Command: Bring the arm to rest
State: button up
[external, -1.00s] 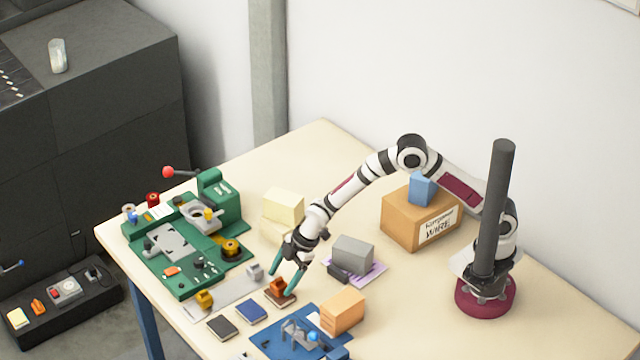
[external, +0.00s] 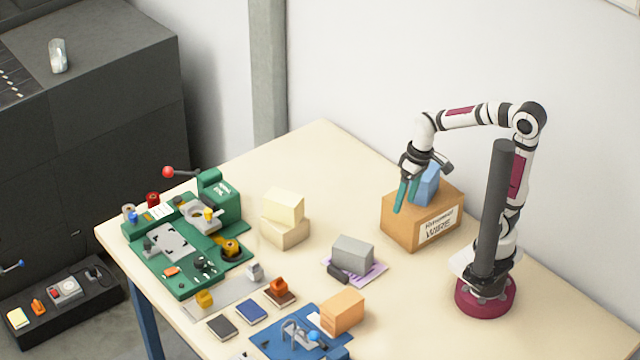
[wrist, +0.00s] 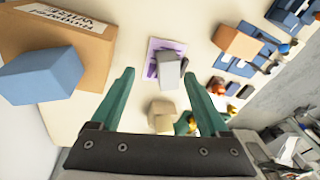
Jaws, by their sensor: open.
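My gripper (external: 407,195) is raised in front of the cardboard wire box (external: 408,219) in the external view. Its teal fingers point down and stand apart with nothing between them. In the wrist view my gripper (wrist: 162,100) shows both fingers spread and empty. A blue block (external: 428,184) sits on top of the box, partly hidden behind the fingers.
A green fixture (external: 185,245) stands at the table's left. Cream blocks (external: 284,206), a grey block (external: 353,252) on a purple sheet (external: 372,273), an orange box (external: 342,311) and a blue fixture (external: 283,345) stand on the table. Bare table lies behind the grey block.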

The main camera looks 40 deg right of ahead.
jog(key=s+d+m+g, duration=0.1)
jog(key=s+d+m, duration=0.5)
jog(key=s, duration=0.5)
jog(key=shift+d+f+m, duration=0.25)
jog(key=shift+f+m, duration=0.15)
jog(key=shift+m, duration=0.8)
